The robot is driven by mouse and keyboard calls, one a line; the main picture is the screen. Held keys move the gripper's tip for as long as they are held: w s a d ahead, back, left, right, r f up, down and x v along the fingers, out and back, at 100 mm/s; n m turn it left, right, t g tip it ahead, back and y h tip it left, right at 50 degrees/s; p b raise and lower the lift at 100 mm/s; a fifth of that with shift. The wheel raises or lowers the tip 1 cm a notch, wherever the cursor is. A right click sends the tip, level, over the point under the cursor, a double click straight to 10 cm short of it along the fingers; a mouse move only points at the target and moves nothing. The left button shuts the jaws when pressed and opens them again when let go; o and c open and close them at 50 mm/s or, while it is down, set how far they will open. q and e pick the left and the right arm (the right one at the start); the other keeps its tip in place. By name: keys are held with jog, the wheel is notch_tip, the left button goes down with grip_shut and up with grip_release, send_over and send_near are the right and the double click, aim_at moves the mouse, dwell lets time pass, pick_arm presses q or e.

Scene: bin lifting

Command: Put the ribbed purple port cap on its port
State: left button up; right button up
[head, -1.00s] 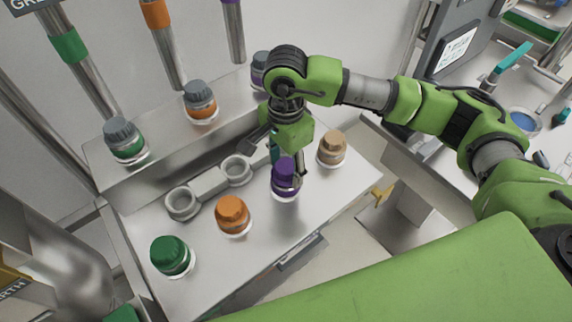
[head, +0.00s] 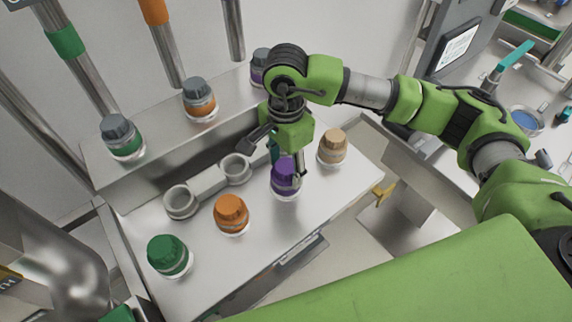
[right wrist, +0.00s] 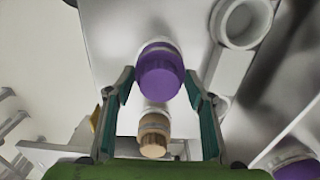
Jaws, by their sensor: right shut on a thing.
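The purple cap (head: 284,174) with ribbed sides sits on the front steel shelf, with a pale ring under it. In the right wrist view the purple cap (right wrist: 160,72) is between the teal fingers. My right gripper (head: 287,163) is shut on it from above, one finger on each side. A grey-topped fitting with a purple band (head: 260,66) stands on the raised back ledge, partly hidden by my right arm. I cannot tell which spot is the purple cap's port. My left gripper is not in view.
Orange (head: 231,213) and green (head: 168,255) caps stand left of the purple one, a tan cap (head: 333,146) to its right. Two empty grey cups (head: 180,203) sit behind them. Grey-topped fittings (head: 199,99) line the back ledge. Pipes rise behind.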

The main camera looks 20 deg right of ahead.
jog(key=shift+s, duration=0.1)
jog(key=o, duration=1.4)
jog(key=shift+f, duration=0.1)
notch_tip(320, 180, up, 12)
